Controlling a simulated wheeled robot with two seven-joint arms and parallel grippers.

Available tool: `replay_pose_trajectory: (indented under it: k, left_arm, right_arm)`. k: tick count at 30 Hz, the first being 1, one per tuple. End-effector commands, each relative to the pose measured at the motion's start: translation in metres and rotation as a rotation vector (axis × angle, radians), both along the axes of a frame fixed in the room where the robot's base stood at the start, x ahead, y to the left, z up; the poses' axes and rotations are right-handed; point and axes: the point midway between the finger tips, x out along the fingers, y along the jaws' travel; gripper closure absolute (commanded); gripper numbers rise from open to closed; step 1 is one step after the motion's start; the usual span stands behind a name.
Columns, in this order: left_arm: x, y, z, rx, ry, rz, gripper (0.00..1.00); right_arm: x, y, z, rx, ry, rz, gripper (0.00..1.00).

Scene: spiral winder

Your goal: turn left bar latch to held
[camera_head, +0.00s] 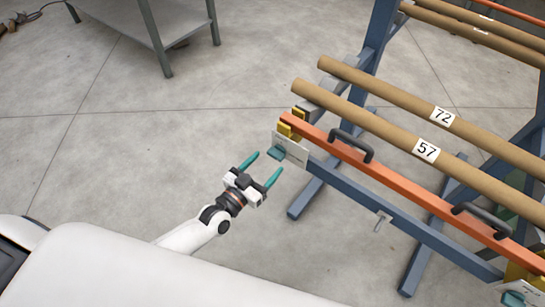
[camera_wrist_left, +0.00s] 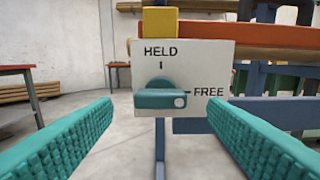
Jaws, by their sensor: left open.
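The left bar latch is a teal knob (camera_wrist_left: 160,97) on a white plate (camera_wrist_left: 208,60) marked HELD at the top and FREE at the right. The knob lies level, with its pale dot end toward FREE. In the head view the latch knob (camera_head: 276,153) sits on its plate (camera_head: 291,150) at the left end of the orange bar (camera_head: 400,192). My left gripper (camera_head: 262,168) is open, its teal fingers pointing at the latch; nothing is between them. In the wrist view its fingers (camera_wrist_left: 158,135) lie either side of and short of the knob. My right gripper is not in view.
The blue rack (camera_head: 395,222) carries cardboard tubes labelled 72 (camera_head: 400,98) and 57 (camera_head: 380,125). The orange bar has two dark handles (camera_head: 350,146). Another latch (camera_head: 515,298) shows at lower right. A grey table (camera_head: 140,20) stands at the back left. The floor left of the rack is clear.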

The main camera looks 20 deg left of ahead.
Motion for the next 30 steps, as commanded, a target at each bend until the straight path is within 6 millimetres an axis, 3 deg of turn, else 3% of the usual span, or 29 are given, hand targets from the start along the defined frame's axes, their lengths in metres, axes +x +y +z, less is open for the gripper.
replay_pose_trajectory:
  k: [7,18,27,30]
  left_arm:
    - [0.030,-0.011,0.000,-0.001,0.000,-0.001,0.33]
    - [0.035,-0.013,0.000,0.001,0.002,-0.001,0.33]
    - [0.035,-0.013,0.000,0.001,0.002,-0.001,0.77]
    - [0.035,-0.013,0.000,-0.001,0.003,-0.001,0.77]
  right_arm:
    - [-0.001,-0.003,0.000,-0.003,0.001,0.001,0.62]
    - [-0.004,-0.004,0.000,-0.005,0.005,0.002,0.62]
    - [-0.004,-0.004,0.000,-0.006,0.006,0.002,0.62]
    - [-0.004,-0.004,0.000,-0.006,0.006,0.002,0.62]
